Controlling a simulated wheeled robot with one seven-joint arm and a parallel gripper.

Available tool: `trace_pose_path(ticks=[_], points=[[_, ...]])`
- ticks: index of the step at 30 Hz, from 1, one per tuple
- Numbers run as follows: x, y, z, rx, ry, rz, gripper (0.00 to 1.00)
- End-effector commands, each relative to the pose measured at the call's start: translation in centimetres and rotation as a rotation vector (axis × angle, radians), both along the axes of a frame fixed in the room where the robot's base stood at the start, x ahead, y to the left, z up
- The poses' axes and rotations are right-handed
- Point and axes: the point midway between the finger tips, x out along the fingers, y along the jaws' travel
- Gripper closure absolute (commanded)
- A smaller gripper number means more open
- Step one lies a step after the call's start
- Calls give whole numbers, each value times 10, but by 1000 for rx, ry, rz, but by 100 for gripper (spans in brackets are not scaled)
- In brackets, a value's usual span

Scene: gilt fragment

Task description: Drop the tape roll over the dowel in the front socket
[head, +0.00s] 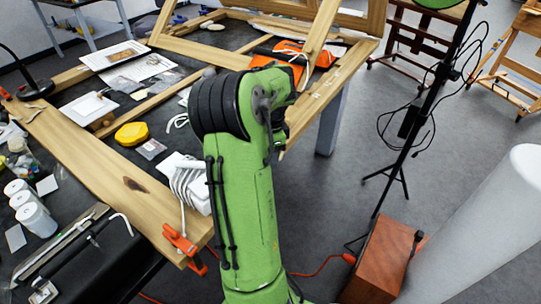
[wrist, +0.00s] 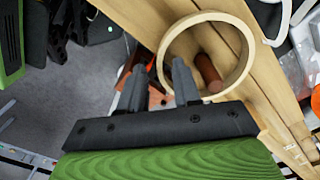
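The tape roll (wrist: 245,60), a pale tan ring, shows in the wrist view at upper centre, over a wooden beam. The reddish-brown dowel (wrist: 208,72) shows inside the ring's opening, tilted in the picture. I cannot tell how high the ring is along it. My gripper (wrist: 159,64) has its two dark fingers apart, with the ring's near-left edge showing between their tips. The right finger overlaps the opening and the left one is outside it. I see no finger clamped on the wall. The socket is not clearly visible. In the head view my arm hides the roll, dowel and gripper.
A large wooden frame (head: 105,170) lies on the dark table, with an orange clamp (head: 182,243) at its near corner. A lamp stand (head: 400,165) and wooden box (head: 380,262) stand right.

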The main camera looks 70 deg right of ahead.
Motion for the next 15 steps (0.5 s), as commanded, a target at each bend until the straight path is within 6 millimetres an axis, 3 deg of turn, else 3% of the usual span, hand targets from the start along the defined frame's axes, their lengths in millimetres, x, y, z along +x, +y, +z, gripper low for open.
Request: trace_pose_path(ticks=[2,12,15], points=[[0,-1,10,-4,-1,0,68],[0,-1,103,-6,-3,-1,68],[0,-1,121,-4,-1,-2,68]])
